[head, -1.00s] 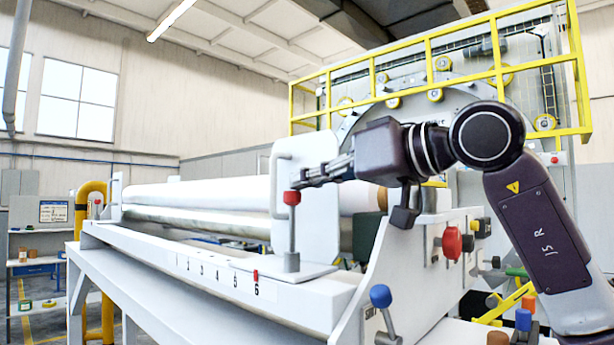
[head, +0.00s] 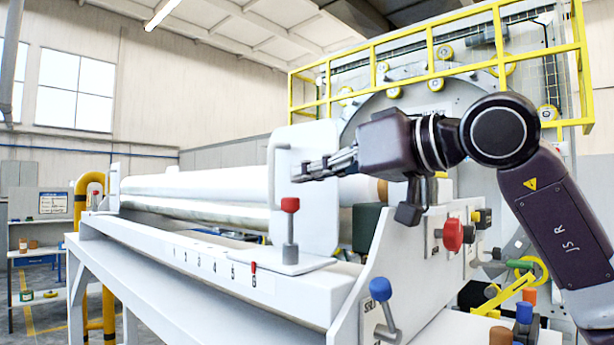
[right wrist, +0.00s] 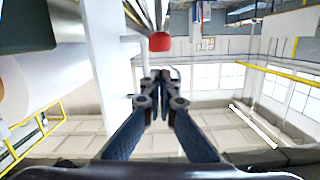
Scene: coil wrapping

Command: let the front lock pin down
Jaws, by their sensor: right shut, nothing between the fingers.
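The front lock pin (head: 290,230) is an upright grey rod with a red knob, standing in a collar on the white end plate's foot. In the right wrist view the red knob (right wrist: 160,41) shows just beyond the closed fingers (right wrist: 164,78). My left gripper is not in view.
A long white roll (head: 200,185) lies behind the numbered rail (head: 205,262). A yellow railing (head: 430,60) stands behind. The space above the rail to the left is free.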

